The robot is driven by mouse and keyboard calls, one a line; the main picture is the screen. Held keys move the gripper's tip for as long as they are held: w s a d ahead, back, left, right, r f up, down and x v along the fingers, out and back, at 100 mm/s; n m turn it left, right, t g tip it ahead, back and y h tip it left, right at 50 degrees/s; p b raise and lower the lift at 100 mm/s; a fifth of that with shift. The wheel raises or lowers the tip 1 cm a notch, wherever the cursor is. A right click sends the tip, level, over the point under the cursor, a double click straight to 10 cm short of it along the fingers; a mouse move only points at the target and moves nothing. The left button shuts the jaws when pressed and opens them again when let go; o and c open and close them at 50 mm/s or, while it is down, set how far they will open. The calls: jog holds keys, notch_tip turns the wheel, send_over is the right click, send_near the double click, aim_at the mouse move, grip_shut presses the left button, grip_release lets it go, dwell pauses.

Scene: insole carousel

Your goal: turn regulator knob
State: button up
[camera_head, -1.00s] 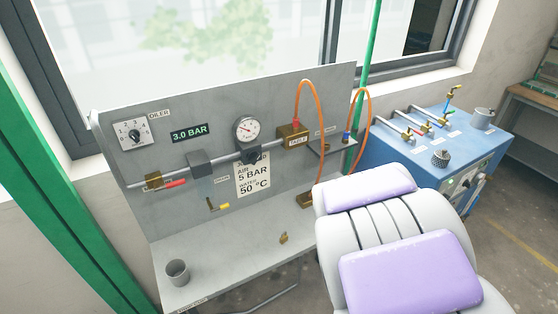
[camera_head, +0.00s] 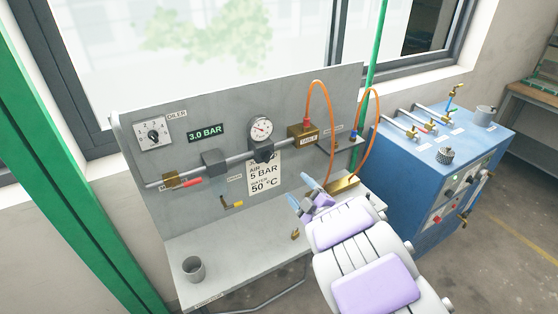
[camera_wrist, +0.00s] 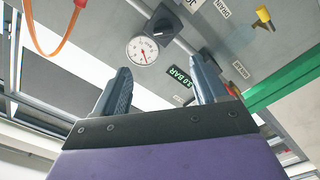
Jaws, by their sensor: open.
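A round white gauge (camera_head: 261,129) with a red needle stands on the pipe of the grey panel. A dark knob-like part (camera_head: 262,153), likely the regulator knob, sits just below it. In the wrist view the gauge (camera_wrist: 142,50) and the dark knob (camera_wrist: 164,22) show beyond my fingertips. My gripper (camera_head: 300,192) is open and empty, in front of the panel, to the right of and below the knob, apart from it. In the wrist view its two blue-grey fingers (camera_wrist: 162,68) stand wide apart. A green display (camera_head: 204,133) reads 3.0 BAR.
A grey cup (camera_head: 193,268) stands on the shelf. A blue cabinet (camera_head: 410,190) with valves stands at right. The panel's front is mostly clear.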

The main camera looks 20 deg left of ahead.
send_near(270, 159)
jog(key=a, duration=0.1)
jog(key=b+x, duration=0.1)
jog(key=x, duration=0.7)
jog(key=shift+w+d+f, duration=0.1)
jog(key=shift+w+a+b, duration=0.25)
jog(key=shift+w+b, duration=0.05)
jog(key=shift+w+d, duration=0.1)
jog(key=shift+d, duration=0.15)
jog(key=shift+c, duration=0.3)
